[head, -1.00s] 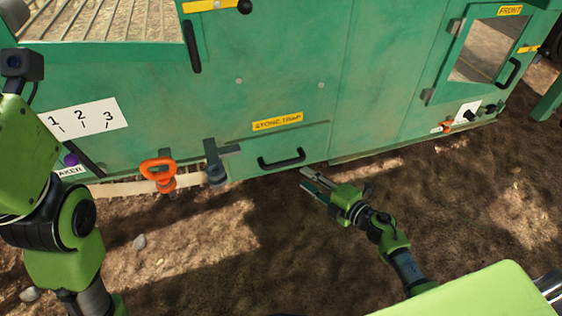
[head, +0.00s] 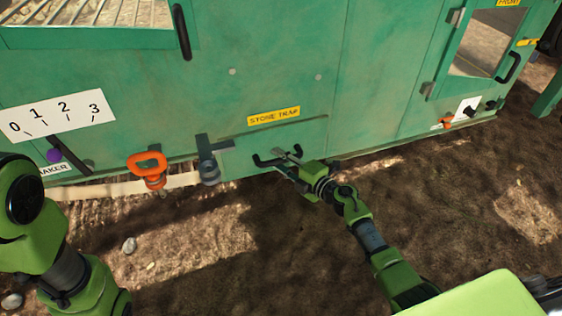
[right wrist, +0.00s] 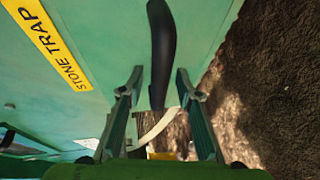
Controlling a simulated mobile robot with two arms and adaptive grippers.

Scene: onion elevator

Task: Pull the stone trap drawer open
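The stone trap drawer (head: 240,152) is a green panel low on the machine, below the yellow STONE TRAP label (head: 273,116). It looks flush with the machine wall. Its black bar handle (head: 262,161) is partly hidden by my right gripper (head: 287,162). In the right wrist view the handle (right wrist: 161,45) runs between the two spread fingers of the right gripper (right wrist: 158,84), with gaps on both sides. The right gripper is open around the handle. My left arm shows at the left edge of the head view, but its gripper is out of view.
A grey latch-like bracket (head: 209,160) sits just left of the drawer, with an orange handle (head: 148,168) farther left. A numbered scale (head: 57,116) and lever are at the far left. Bare soil (head: 300,250) in front of the drawer is free apart from my arm.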

